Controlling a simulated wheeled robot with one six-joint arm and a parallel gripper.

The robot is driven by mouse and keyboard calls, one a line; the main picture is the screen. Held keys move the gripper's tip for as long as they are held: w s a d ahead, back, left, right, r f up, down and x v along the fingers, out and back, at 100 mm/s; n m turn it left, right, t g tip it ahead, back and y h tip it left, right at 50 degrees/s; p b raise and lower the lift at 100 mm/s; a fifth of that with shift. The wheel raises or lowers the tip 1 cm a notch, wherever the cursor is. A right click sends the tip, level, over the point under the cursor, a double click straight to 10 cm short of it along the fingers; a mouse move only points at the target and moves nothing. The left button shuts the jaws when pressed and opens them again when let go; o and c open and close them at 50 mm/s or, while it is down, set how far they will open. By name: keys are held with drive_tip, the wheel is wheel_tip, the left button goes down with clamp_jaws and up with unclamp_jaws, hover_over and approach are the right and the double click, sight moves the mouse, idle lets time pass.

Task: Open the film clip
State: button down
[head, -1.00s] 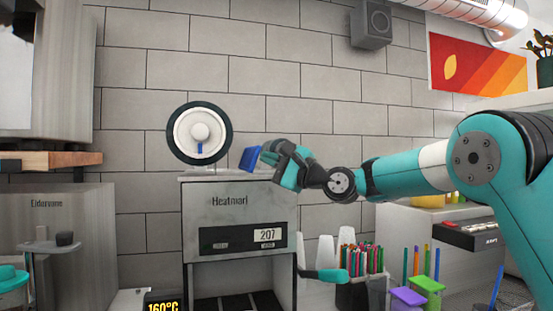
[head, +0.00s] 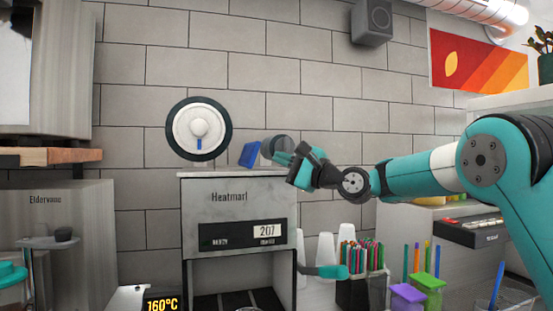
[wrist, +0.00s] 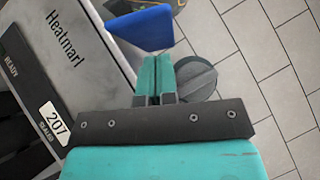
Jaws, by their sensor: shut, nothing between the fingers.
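A flat blue flap (head: 250,154) is tilted at the top right of the sealer (head: 237,208); I take it for the film clip, though the frames do not settle this. It also shows at the top of the wrist view (wrist: 142,27). A dark grey round piece (head: 281,145) is just right of it. In the wrist view that round piece (wrist: 197,80) is partly hidden behind my fingers. My gripper (head: 278,157) is shut and empty. In the wrist view the teal fingertips (wrist: 158,58) are together just below the flap, with a small apparent gap.
A white film roll (head: 186,121) with a black rim and small blue tab stands above the sealer's left. A teal-tipped handle (head: 328,272) sticks out from the sealer's right side. Pens in a dark holder (head: 358,292) and white cups (head: 326,246) stand to the right.

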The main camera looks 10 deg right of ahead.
drive_tip(key=b+v, duration=0.4)
drive_tip(key=v, duration=0.6)
drive_tip(key=shift+d+r, duration=0.2)
drive_tip(key=shift+d, duration=0.15)
